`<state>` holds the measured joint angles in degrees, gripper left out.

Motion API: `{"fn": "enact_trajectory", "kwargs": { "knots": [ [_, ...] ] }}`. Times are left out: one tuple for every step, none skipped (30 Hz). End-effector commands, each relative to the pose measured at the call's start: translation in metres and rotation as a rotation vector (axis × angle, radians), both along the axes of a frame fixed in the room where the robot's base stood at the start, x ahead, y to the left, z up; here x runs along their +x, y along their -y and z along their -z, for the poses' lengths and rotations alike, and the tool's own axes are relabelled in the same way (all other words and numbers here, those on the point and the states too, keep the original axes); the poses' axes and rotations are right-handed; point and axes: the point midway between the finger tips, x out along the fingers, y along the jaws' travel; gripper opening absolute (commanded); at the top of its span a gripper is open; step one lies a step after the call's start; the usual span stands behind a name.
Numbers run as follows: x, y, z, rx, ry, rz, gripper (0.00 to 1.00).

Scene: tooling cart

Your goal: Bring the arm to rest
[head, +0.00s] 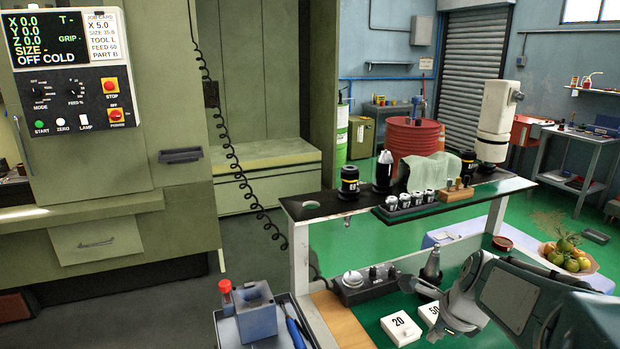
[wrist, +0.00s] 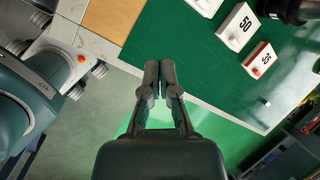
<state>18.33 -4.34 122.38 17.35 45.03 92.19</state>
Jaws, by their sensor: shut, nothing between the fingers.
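My arm (head: 508,298) is folded low at the right of the head view, in front of the cart's green worktop (head: 372,318). My gripper (wrist: 159,68) shows in the wrist view with its two dark fingers together and nothing between them. In that view the fingertips appear over the edge of the green surface, beside the numbered cards and apart from them. In the head view I cannot clearly make out the fingers. The height of the fingers above the surface is hard to tell.
Cards marked 20 (head: 400,328) and 50 (head: 430,313) lie on the worktop near my arm. A blue vise block (head: 255,310) stands left. A fruit plate (head: 567,258) is at right.

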Motion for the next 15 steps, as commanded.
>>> {"fn": "enact_trajectory", "kwargs": {
  "knots": [
    [-0.011,-0.012,-0.009,-0.055,0.022,-0.125,0.00],
    [-0.017,-0.017,-0.013,-0.090,0.032,-0.201,0.00],
    [-0.025,-0.024,-0.018,-0.136,0.046,-0.304,0.00],
    [-0.032,-0.029,-0.021,-0.171,0.057,-0.379,0.00],
    [-0.038,-0.033,-0.024,-0.206,0.067,-0.454,0.00],
    [-0.046,-0.040,-0.028,-0.253,0.080,-0.555,0.00],
    [-0.053,-0.044,-0.031,-0.288,0.088,-0.630,0.00],
    [-0.060,-0.048,-0.033,-0.323,0.097,-0.705,0.00],
    [-0.069,-0.053,-0.036,-0.372,0.109,-0.805,0.00],
    [-0.075,-0.057,-0.038,-0.407,0.118,-0.879,0.00],
    [-0.082,-0.061,-0.040,-0.445,0.126,-0.953,0.00],
    [-0.091,-0.065,-0.042,-0.494,0.137,-1.052,0.00],
    [-0.097,-0.068,-0.043,-0.530,0.144,-1.126,0.00],
    [-0.104,-0.071,-0.044,-0.567,0.150,-1.199,0.00],
    [-0.113,-0.075,-0.045,-0.616,0.159,-1.297,0.00]
  ]
}}
